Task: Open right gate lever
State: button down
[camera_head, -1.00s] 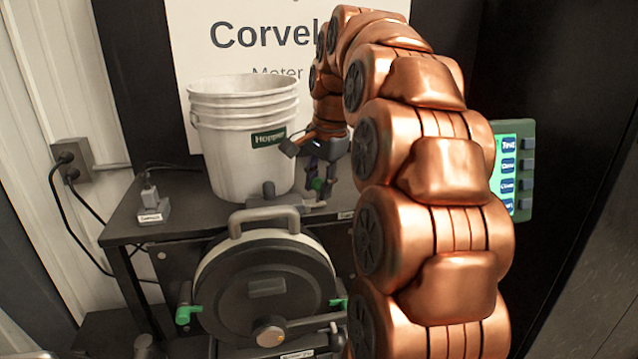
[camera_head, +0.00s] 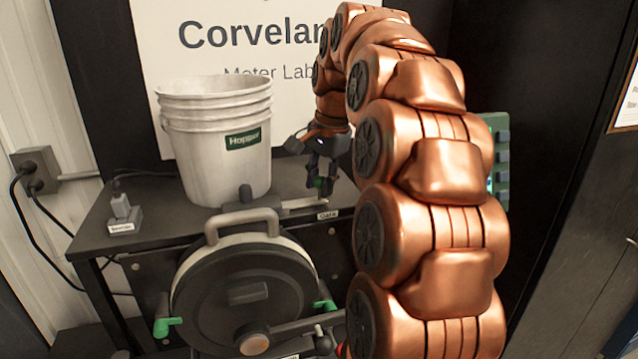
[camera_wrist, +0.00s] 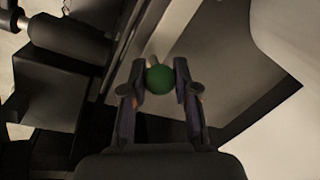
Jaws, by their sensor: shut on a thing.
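The gate lever has a round green knob (camera_head: 321,184), just right of the white hopper bucket (camera_head: 217,150) on the dark bench. A flat grey piece (camera_head: 303,203) lies below it, above a small "Gate" label (camera_head: 328,215). My gripper (camera_head: 322,180) reaches down from the copper arm and is shut on the green knob. In the wrist view, the knob (camera_wrist: 160,79) sits between the two fingertips of my gripper (camera_wrist: 160,78). The rest of the lever is mostly hidden behind the fingers and knob.
A round black drum (camera_head: 245,295) with a grey handle and green side latches stands in front, below the bench top. A small switch box (camera_head: 123,212) is at the bench's left. A green-framed panel (camera_head: 499,160) is partly hidden behind my arm.

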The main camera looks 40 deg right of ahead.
jog(key=shift+w+a, duration=0.15)
jog(key=shift+a, duration=0.1)
jog(key=c, duration=0.9)
grip_release()
jog(key=shift+o, duration=0.2)
